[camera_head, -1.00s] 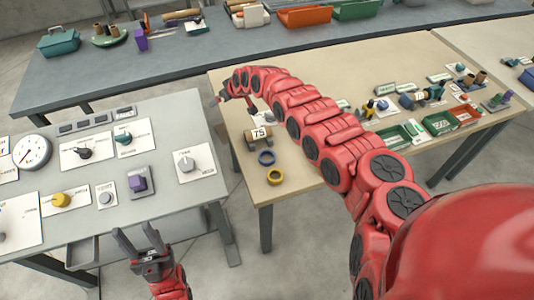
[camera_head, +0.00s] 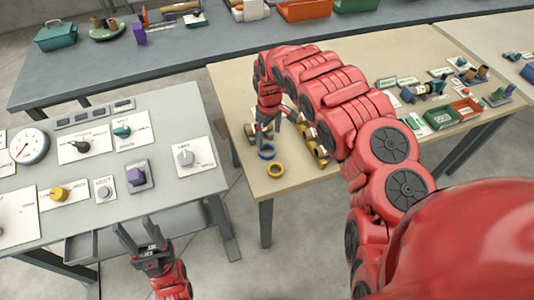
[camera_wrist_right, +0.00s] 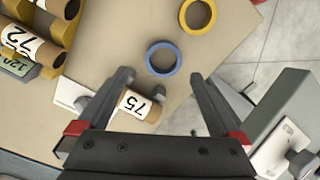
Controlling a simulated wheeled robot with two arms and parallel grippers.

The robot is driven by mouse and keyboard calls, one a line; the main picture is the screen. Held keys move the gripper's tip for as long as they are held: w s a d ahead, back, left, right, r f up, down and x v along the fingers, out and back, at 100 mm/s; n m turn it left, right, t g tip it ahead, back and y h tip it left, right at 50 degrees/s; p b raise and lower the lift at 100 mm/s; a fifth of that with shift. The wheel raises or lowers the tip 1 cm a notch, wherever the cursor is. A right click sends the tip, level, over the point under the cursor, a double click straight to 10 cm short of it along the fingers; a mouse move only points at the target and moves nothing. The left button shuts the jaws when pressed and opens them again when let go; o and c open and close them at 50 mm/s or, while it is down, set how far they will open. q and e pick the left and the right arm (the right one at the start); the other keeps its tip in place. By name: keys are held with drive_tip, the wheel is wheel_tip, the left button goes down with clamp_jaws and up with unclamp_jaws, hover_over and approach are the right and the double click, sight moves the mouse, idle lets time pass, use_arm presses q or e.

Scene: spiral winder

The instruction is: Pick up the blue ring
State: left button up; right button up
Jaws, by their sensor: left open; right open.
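The blue ring (camera_head: 267,152) lies flat near the left front corner of the beige table (camera_head: 300,185). In the right wrist view the blue ring (camera_wrist_right: 161,58) is just beyond my open fingertips, roughly between their lines. My right gripper (camera_head: 267,130) is open and empty, pointing down above the table just behind the ring. It also shows in the right wrist view (camera_wrist_right: 160,80). My left gripper (camera_head: 140,232) is open and empty in front of the grey panel table.
A yellow ring (camera_head: 276,170) lies close to the blue one. A roll marked 75 (camera_wrist_right: 140,105) lies beneath my right gripper. The grey panel table (camera_head: 110,205) with knobs stands left, across a gap.

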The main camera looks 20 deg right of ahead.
sight(267, 153)
drive_tip(key=shift+f, duration=0.95)
drive_tip(key=shift+a+f+p, duration=0.2)
drive_tip(key=shift+f+p, duration=0.15)
drive_tip(key=shift+p, duration=0.1)
drive_tip(key=f, duration=0.1)
drive_tip(key=f+p, duration=0.1)
drive_tip(key=f, duration=0.1)
drive_tip(key=shift+a+f, duration=0.25)
drive_tip(key=shift+d+f+p, duration=0.15)
drive_tip(key=shift+f+p, duration=0.15)
drive_tip(key=shift+f, duration=0.3)
drive_tip(key=c, duration=1.4)
drive_tip(key=shift+r, duration=0.1)
